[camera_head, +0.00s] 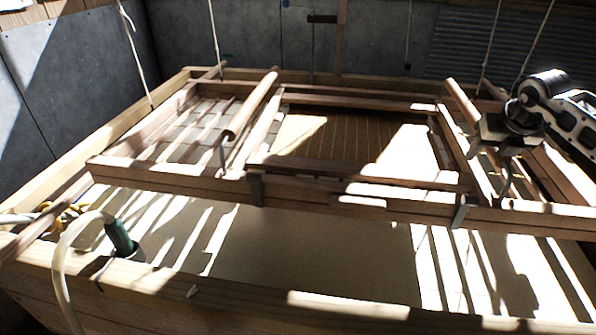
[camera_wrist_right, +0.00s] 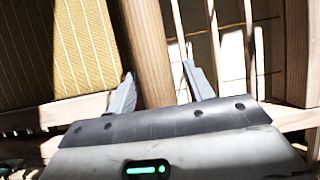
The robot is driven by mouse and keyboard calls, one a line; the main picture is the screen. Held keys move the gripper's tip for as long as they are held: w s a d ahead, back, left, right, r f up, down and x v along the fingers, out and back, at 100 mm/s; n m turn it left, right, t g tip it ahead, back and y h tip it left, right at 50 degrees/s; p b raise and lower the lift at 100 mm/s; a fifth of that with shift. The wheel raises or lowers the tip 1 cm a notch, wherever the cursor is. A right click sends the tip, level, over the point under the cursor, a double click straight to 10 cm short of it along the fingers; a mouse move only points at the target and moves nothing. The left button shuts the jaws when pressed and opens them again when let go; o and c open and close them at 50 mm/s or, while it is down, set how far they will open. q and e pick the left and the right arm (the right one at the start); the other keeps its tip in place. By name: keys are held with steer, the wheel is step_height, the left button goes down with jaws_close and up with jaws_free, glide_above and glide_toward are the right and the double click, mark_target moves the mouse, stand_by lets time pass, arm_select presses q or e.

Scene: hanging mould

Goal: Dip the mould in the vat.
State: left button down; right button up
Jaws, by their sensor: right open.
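The mould (camera_head: 355,183) is a wooden frame with a ribbed tan screen, held in a larger wooden frame hanging from cords. The frame hangs over the vat (camera_head: 180,305), a wide wooden box whose beige contents (camera_head: 300,250) show in front. Round wooden bars lie along the left (camera_head: 252,103) and right (camera_head: 460,103) of the mould. My right gripper (camera_head: 503,175) is at the right bar. In the right wrist view, its open fingers (camera_wrist_right: 158,92) are on either side of a round bar (camera_wrist_right: 146,45), apparently not clamped. The ribbed screen (camera_wrist_right: 85,45) lies left of it. My left gripper is not in view.
A pale hose (camera_head: 68,250) with a green end (camera_head: 120,237) hooks over the vat's front left rim. Several cords rise from the frame, one at the left (camera_head: 135,50). Grey panelled walls (camera_head: 270,45) stand behind. Hard sunlight stripes blur some edges.

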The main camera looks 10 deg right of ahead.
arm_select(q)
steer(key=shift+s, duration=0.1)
